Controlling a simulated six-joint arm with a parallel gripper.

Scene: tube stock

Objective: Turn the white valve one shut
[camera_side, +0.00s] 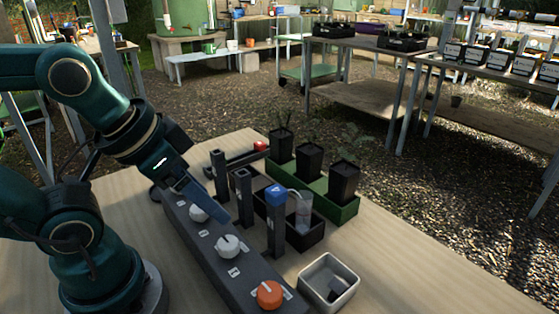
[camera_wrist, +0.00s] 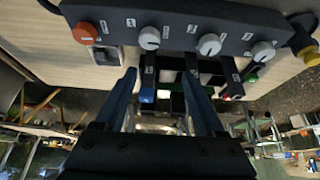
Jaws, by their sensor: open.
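Three round knobs with pale fronts sit in a row on a dark valve panel (camera_side: 205,245). In the wrist view they are the left (camera_wrist: 149,38), middle (camera_wrist: 209,44) and right (camera_wrist: 263,51) white valves. Two show in the side view, a nearer one (camera_side: 229,246) and a farther one (camera_side: 198,212); the third is not visible there, with my gripper in front of that end. The small labels are too blurred to tell which is one. My gripper (camera_wrist: 160,75) is open and empty, its fingers pointing down over the panel; it also shows in the side view (camera_side: 218,212).
An orange knob (camera_side: 270,293) sits at the panel's near end. Dark posts stand behind the panel, one with a blue cap (camera_side: 276,194). A clear tube (camera_side: 304,212), a green tray (camera_side: 344,212) with black pots and a pale square dish (camera_side: 330,268) stand beyond.

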